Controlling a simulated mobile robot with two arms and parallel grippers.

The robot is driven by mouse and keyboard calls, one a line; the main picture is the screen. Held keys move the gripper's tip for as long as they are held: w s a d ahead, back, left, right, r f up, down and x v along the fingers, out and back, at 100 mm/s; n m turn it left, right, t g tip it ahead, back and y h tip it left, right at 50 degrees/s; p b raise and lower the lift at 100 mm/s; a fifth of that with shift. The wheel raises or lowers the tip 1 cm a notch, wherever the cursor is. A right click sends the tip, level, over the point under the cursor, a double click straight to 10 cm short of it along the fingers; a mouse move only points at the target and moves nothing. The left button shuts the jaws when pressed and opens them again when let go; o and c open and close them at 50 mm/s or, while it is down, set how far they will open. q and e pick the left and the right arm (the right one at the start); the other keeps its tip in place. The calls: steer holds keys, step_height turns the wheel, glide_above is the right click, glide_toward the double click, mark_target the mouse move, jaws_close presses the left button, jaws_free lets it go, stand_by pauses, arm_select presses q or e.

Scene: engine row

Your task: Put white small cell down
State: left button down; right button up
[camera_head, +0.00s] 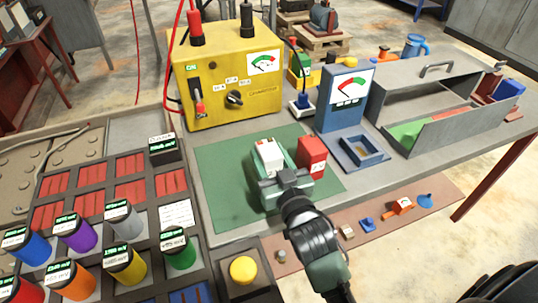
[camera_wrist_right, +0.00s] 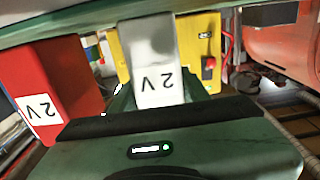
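The white small cell (camera_head: 268,157) is upright over the green mat (camera_head: 222,190), between the fingers of my right gripper (camera_head: 280,172). In the right wrist view, the white cell (camera_wrist_right: 152,62) bears a "2 V" label that reads inverted, and green fingers flank it closely. The gripper looks shut on it. The cell's base meets the mat or is very close to it; contact is unclear. A red cell (camera_head: 312,157), also marked 2 V, stands on the mat just right of the gripper, apart from the white one. My left gripper does not show.
A yellow meter box (camera_head: 225,85) stands behind the mat. A blue-grey gauge (camera_head: 345,95) with a small blue tray (camera_head: 362,150) is to the right, beside a long grey bin (camera_head: 455,125). Several coloured cylinders fill the rack at left. The mat's left part is clear.

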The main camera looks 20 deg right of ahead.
steer(key=shift+o, duration=1.1)
